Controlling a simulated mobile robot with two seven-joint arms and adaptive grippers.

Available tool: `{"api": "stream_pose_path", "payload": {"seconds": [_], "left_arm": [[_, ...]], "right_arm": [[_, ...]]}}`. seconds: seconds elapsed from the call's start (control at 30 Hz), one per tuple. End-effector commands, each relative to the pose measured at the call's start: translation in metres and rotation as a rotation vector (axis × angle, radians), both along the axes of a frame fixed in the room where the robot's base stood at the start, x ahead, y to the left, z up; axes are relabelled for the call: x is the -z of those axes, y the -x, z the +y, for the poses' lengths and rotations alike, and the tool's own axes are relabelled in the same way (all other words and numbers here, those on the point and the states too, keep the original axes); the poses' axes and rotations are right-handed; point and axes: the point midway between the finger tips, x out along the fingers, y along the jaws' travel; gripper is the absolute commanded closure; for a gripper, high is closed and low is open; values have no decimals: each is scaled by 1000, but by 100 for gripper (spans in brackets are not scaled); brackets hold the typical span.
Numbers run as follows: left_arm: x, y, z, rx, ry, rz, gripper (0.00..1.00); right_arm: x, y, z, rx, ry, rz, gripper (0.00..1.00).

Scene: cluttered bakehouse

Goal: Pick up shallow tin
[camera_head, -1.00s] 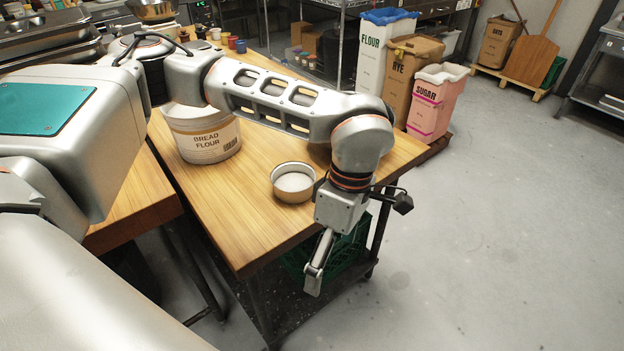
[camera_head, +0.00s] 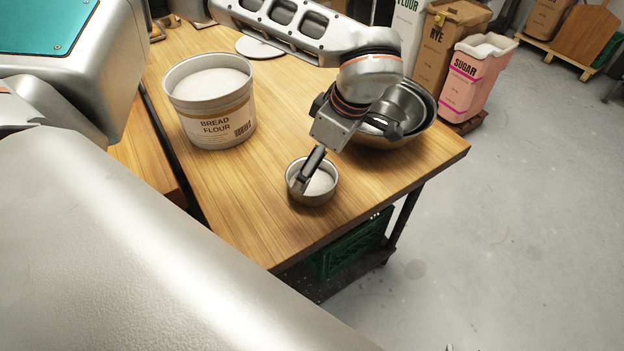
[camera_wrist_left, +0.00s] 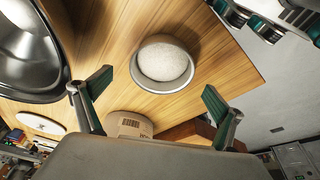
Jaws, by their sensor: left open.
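The shallow tin (camera_head: 312,197) is a small round metal tin with white contents, standing upright on the wooden table near its front edge. My left gripper (camera_head: 306,182) is over the tin in the head view, and its fingers hide part of the tin's inside. In the left wrist view, the tin (camera_wrist_left: 164,86) lies ahead between the two spread green-padded fingers of my left gripper (camera_wrist_left: 152,98). A gap shows on both sides, so the fingers appear apart from it. My right gripper is not identifiable in these frames.
A bread flour tub (camera_head: 208,125) stands left of the tin. Metal bowls (camera_head: 412,125) stand behind my wrist to the right; a bowl (camera_wrist_left: 28,50) also shows in the left wrist view. A green crate (camera_head: 345,247) sits under the table. Bare tabletop (camera_head: 245,195) lies left of the tin.

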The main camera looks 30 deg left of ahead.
Motion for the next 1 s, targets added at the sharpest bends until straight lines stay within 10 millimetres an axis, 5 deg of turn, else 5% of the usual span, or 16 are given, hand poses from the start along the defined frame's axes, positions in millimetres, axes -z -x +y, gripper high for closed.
{"api": "stream_pose_path", "payload": {"seconds": [0.33,0.67,0.83,1.0], "left_arm": [[43,5,12,-1,0,2,4],[50,5,13,0,1,0,4],[49,5,13,0,1,0,48],[49,4,13,1,1,0,49]], "right_arm": [[-7,-2,-1,0,2,-4,60],[-12,-6,0,1,-1,-15,60],[-12,-6,0,1,-1,-15,60],[-11,-6,0,1,0,-13,60]]}}
